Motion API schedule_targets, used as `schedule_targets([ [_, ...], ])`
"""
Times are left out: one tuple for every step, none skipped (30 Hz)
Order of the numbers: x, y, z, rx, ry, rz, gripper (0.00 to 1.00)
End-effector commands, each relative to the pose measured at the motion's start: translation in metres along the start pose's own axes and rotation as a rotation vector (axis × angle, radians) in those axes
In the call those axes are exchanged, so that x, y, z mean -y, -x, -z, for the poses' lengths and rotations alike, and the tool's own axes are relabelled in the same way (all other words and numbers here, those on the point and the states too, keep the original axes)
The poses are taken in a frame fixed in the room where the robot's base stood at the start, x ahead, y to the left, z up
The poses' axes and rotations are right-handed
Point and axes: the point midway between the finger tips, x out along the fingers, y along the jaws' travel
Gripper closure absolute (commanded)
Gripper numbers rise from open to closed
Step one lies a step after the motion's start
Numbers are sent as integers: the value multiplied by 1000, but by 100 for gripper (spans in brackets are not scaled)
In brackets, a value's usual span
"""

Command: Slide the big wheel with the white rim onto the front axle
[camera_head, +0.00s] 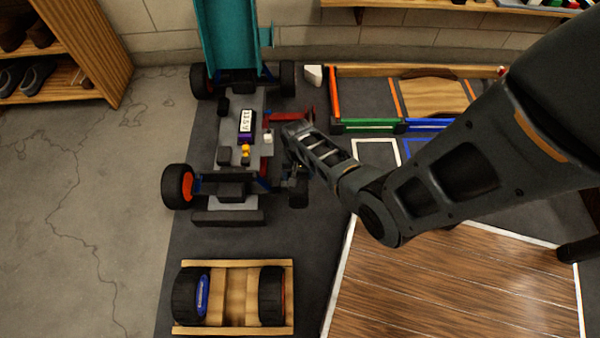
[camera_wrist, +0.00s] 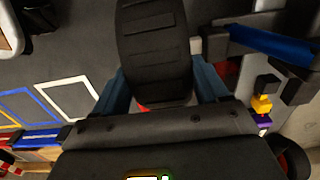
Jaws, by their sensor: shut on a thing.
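My gripper (camera_head: 298,178) is at the right side of the car's lower end in the head view. In the wrist view its two bluish fingers (camera_wrist: 161,88) are shut on a black-treaded wheel (camera_wrist: 154,45), one on each side. The wheel is seen tread-on, so its rim colour is hidden. A pale axle end (camera_wrist: 197,45) is close to the wheel's right face, in line with a dark bar. I cannot tell whether it enters the hub. In the head view the held wheel (camera_head: 298,197) is mostly hidden by my gripper. The front axle's left end carries a red-rimmed wheel (camera_head: 178,187).
The car chassis (camera_head: 240,130) has its teal body (camera_head: 228,35) raised. A wooden tray (camera_head: 235,323) below holds a blue-marked wheel (camera_head: 190,296) and an orange-rimmed wheel (camera_head: 271,296). Low coloured barriers (camera_head: 370,126) stand right of the car. Floor at left is clear.

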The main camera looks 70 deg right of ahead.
Motion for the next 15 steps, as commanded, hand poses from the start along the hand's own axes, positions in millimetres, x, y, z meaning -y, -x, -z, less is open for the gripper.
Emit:
schedule_targets([
  [2, 0, 1, -1, 1, 1, 82],
  [2, 0, 1, -1, 1, 1, 82],
  [3, 0, 1, -1, 0, 1, 82],
  [4, 0, 1, -1, 0, 1, 82],
  [5, 0, 1, -1, 0, 1, 82],
  [5, 0, 1, -1, 0, 1, 82],
  [6, 1, 1, -1, 0, 1, 82],
  [7, 1, 1, -1, -1, 1, 82],
  [8, 1, 1, -1, -1, 1, 82],
  [8, 1, 1, -1, -1, 1, 82],
  [9, 1, 1, -1, -1, 1, 82],
  [10, 1, 1, -1, 0, 1, 82],
  [10, 1, 1, -1, 0, 1, 82],
  [11, 0, 1, -1, 0, 1, 82],
  [12, 0, 1, -1, 0, 1, 82],
])
